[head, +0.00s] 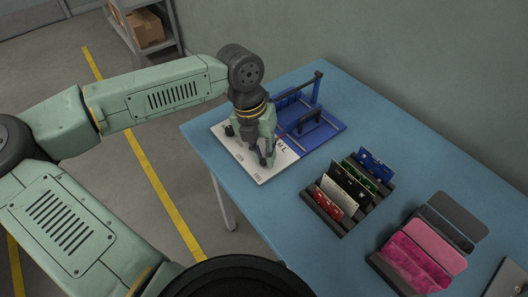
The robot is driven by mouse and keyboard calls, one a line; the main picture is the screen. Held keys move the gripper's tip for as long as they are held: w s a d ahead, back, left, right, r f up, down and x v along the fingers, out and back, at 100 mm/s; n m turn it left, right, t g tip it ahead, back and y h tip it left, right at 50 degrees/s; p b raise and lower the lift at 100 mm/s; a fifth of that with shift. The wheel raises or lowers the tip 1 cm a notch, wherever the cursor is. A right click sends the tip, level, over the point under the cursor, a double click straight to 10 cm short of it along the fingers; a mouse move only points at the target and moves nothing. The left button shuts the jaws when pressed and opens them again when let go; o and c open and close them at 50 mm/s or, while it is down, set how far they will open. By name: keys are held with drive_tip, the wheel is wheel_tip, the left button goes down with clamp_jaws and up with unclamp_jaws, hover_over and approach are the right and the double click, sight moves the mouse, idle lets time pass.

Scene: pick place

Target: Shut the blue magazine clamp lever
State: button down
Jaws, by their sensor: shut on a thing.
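The blue magazine clamp (325,132) lies at the back left of the table, with dark upright parts and a dark bar (300,87) raised along its far side. I cannot tell for sure which part is its lever. A white plate (259,175) with dark lettering adjoins the clamp on its left. My gripper (267,161) points down over the white plate, left of the clamp's blue base. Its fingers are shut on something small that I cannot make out. My wrist and fingers hide part of the plate and the clamp's near left side.
A dark rack (333,211) with several upright cards, one blue, stands right of the clamp. Further right is a dark holder with pink and grey pieces (436,245). A dark flat object (508,281) lies at the lower right. The blue table (400,150) is bare behind the racks.

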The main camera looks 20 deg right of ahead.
drive_tip(key=m+b, duration=0.1)
drive_tip(key=b, duration=0.1)
drive_tip(key=m+b, duration=0.1)
drive_tip(key=shift+w+a+f+m, duration=0.25)
drive_tip(key=shift+w+m, duration=0.05)
drive_tip(key=shift+w, duration=0.05)
drive_tip(key=m+b, duration=0.2)
drive_tip(key=w+m+b, duration=0.1)
drive_tip(key=shift+a+r+m+g+y, duration=0.1)
drive_tip(key=shift+a+m+g+y, duration=0.15)
drive_tip(key=shift+m+g+y, duration=0.15)
drive_tip(key=m+b, duration=0.1)
drive_tip(key=m, duration=0.1)
drive_tip(key=w+m+b, duration=0.1)
drive_tip(key=m, duration=0.1)
drive_tip(key=shift+w+a+y, duration=0.1)
drive_tip(key=shift+w+y, duration=0.05)
drive_tip(key=shift+y, duration=0.25)
drive_tip(key=shift+w+r+m+y+b, duration=0.15)
drive_tip(key=shift+w+m+b, duration=0.15)
drive_tip(key=shift+m, duration=0.55)
drive_tip(key=shift+w+m+y+b, duration=0.15)
drive_tip(key=shift+m+b, duration=0.15)
drive_tip(key=shift+m, duration=0.55)
drive_tip(key=shift+w, duration=0.1)
drive_tip(key=c, duration=1.6)
unclamp_jaws()
wheel_tip(320, 180, up, 12)
drive_tip(key=w, duration=0.2)
drive_tip(key=shift+d, duration=0.3)
